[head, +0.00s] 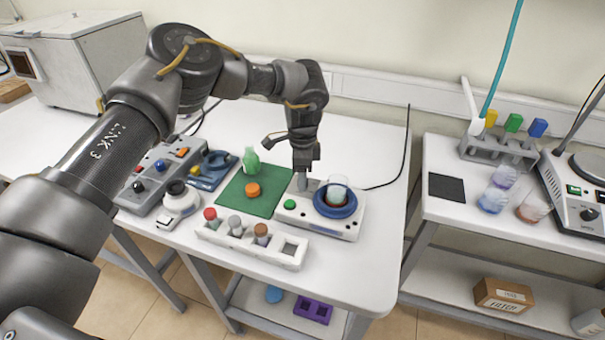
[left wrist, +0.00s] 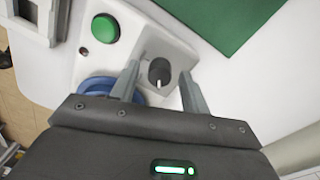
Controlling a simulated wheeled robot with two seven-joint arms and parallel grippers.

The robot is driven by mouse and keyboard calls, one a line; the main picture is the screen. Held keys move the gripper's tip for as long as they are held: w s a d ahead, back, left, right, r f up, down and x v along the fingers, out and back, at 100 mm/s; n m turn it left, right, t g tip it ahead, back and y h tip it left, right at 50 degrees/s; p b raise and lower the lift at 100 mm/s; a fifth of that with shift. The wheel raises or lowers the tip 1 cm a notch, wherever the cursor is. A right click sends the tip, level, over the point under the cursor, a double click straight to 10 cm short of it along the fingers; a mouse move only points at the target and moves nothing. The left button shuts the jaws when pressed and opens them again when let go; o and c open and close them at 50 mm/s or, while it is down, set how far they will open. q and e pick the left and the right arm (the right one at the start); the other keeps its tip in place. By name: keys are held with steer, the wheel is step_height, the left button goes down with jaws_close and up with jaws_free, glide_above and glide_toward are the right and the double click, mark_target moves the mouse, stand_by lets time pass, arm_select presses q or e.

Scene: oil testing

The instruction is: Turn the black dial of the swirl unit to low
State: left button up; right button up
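The swirl unit (head: 322,225) is a white box on the table, with a green button (head: 290,204) and a blue ring (head: 349,211) around a clear beaker (head: 337,192). Its black dial (left wrist: 159,70) shows in the left wrist view, with a white mark towards the bottom of the picture. My left gripper (left wrist: 159,73) is open, pointing down, with one finger on each side of the dial and visible gaps. In the head view the left gripper (head: 302,183) hides the dial. My right gripper is not in view.
A white rack (head: 250,244) with several coloured-top items stands in front of the unit. A green mat (head: 234,201) with a green bottle (head: 251,160) and an orange piece (head: 253,190) lies to its left. The right table holds a stirrer (head: 582,195) and beakers.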

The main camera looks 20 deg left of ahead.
arm_select(q)
steer(key=c, duration=0.9)
steer(key=shift+m, duration=0.3)
steer(key=m, duration=0.5)
steer(key=shift+d+m, duration=0.1)
steer(key=shift+m, duration=0.3)
steer(key=m, duration=0.5)
steer(key=shift+m, duration=0.3)
steer(key=o, duration=1)
